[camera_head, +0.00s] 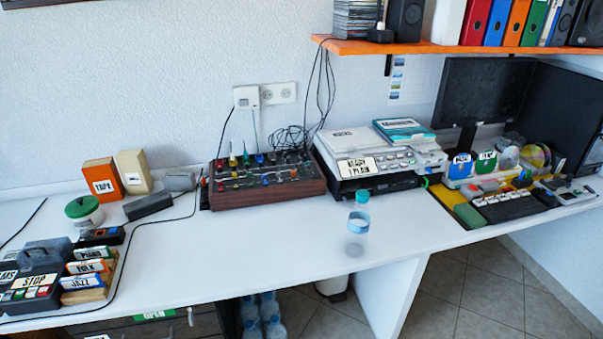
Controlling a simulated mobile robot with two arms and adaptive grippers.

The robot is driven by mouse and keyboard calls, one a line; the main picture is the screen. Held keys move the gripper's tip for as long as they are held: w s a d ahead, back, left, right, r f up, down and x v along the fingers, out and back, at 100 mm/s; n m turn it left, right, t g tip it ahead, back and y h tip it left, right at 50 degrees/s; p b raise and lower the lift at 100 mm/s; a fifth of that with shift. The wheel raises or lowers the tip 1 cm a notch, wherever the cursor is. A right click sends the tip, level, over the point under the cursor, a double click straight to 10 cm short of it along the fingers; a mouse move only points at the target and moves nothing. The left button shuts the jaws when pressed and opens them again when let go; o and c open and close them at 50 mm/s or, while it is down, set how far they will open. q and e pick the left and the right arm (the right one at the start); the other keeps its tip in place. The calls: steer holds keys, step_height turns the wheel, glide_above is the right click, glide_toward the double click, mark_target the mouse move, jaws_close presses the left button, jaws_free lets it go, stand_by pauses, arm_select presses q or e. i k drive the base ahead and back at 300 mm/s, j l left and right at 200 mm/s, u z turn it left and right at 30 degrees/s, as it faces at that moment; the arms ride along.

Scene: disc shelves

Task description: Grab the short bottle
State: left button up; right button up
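A short clear bottle with a blue-green cap and a blue label (358,222) stands upright on the white desk (270,250), near its front edge and right of the middle. Nothing touches it. Neither of my grippers shows in the head view, so I cannot see their state.
A wooden mixer box (265,173) and a printer-like machine (375,155) stand behind the bottle. A cassette player (35,275) and labelled boxes (90,270) are at left. A keyboard (510,206) is at right. Larger bottles (270,315) stand under the desk. The desk around the bottle is clear.

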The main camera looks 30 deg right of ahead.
mark_target(359, 220)
steer(key=z, duration=1.25)
